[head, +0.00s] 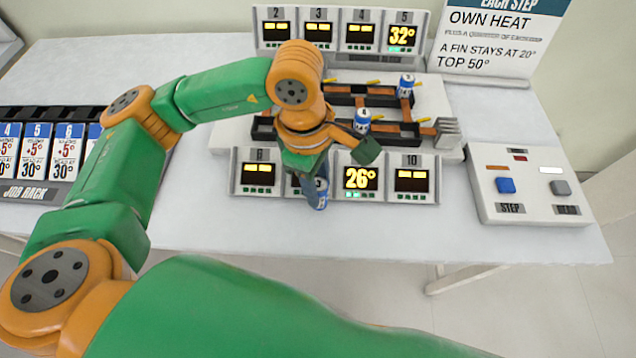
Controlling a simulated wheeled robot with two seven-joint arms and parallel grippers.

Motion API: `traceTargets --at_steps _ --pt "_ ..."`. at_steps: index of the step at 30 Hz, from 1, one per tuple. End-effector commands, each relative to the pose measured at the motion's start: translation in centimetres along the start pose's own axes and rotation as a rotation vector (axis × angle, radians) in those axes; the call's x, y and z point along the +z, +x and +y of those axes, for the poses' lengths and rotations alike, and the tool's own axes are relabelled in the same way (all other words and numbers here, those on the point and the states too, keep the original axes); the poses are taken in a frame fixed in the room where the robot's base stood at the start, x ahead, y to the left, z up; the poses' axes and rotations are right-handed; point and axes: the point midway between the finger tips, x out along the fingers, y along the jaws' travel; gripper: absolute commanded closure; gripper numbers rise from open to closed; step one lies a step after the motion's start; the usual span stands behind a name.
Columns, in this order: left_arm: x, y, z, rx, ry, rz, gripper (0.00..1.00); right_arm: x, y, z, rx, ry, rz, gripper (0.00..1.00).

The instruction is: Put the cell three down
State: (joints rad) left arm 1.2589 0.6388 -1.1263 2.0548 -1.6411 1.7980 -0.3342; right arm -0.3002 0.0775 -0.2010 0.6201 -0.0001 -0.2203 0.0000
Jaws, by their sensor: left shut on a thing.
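My left gripper (322,170) reaches in over the front of the chassis rig (225,135), pointing down. It is shut on a blue-and-white cell (320,196), held in front of the front row of displays; its label is too small to read surely. The gripper hides part of the cell and most of one display. Two other blue-and-white cells stand on the rig: one (363,121) just behind the gripper, one (406,86) farther back right. My right gripper is not in view.
Front displays include one reading 26° (361,179); a back display reads 32° (402,37). A control box (527,186) with blue and grey buttons stands right. A job rack (40,190) of cards stands left. Bare white table (400,230) lies in front of the rig.

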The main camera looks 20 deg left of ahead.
Motion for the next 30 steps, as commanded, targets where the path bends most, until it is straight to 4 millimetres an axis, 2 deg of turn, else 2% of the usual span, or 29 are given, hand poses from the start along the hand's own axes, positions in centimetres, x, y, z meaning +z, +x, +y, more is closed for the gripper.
traceTargets --at_steps 1,4,29,30 --pt "-0.1 0.3 -0.2 -0.005 -0.001 0.0 1.0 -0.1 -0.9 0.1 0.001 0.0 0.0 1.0" --pt "-0.2 1.5 -0.1 -0.001 0.0 0.0 1.0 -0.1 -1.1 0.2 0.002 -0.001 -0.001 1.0" --pt "-0.3 2.9 -0.1 0.002 0.0 -0.002 1.0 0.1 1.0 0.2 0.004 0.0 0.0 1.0" --pt "-0.3 2.9 -0.1 0.001 0.0 -0.002 0.55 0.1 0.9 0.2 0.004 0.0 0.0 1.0"
